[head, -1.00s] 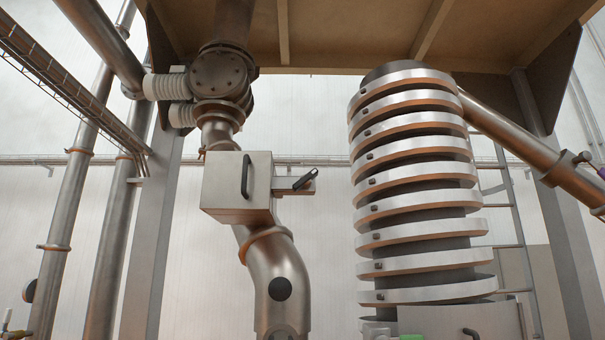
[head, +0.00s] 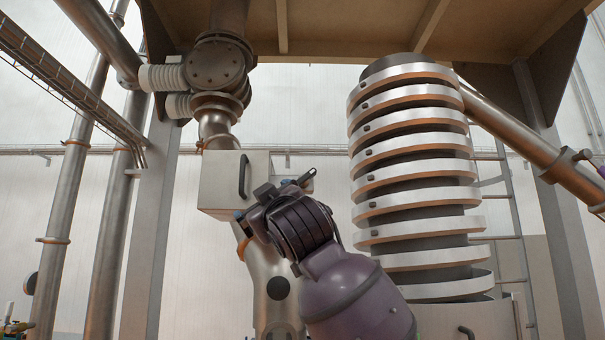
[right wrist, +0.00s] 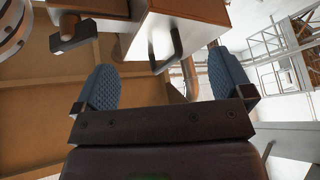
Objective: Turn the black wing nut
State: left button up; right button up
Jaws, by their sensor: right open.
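The black wing nut (head: 306,176) sits on a bracket at the right side of the pale box on the pipe. In the right wrist view the wing nut (right wrist: 73,38) is at the upper left, above the left blue finger and outside the gap. My right gripper (right wrist: 160,62) is open and empty, its fingers wide apart, with no visible contact with the wing nut. My left gripper is not in view.
The pale box (head: 220,180) carries a black handle (head: 243,176), which in the right wrist view (right wrist: 165,50) appears between the fingers. A ringed column (head: 415,190) stands to the right. Pipes (head: 65,200) are at the left, and a ceiling structure (head: 350,30) is overhead.

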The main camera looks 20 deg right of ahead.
aim_at(303, 177)
jog(key=s+d+r+m+g+h, duration=0.1)
jog(key=s+r+h, duration=0.15)
jog(key=r, duration=0.25)
jog(key=s+d+r+m+h, duration=0.2)
jog(key=r+h, duration=0.1)
jog(key=r, duration=0.1)
jog(key=w+d+g+p, duration=0.1)
jog(key=w, duration=0.1)
jog(key=w+d+f+m+g+h+p, duration=0.1)
jog(key=w+d, duration=0.1)
jog(key=w, duration=0.1)
jog(key=w+d+g+h+p, duration=0.1)
jog(key=w+d+p, duration=0.1)
jog(key=w, duration=0.1)
jog(key=shift+w+f+m+g+h, duration=0.15)
jog(key=shift+f+m+g+h, duration=0.1)
jog(key=shift+f+m+g, duration=0.05)
jog(key=shift+w+d, duration=0.25)
jog(key=shift+w, duration=0.35)
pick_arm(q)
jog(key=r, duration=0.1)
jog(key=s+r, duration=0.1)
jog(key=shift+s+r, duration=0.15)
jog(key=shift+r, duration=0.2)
pick_arm(e)
jog(key=c, duration=0.9)
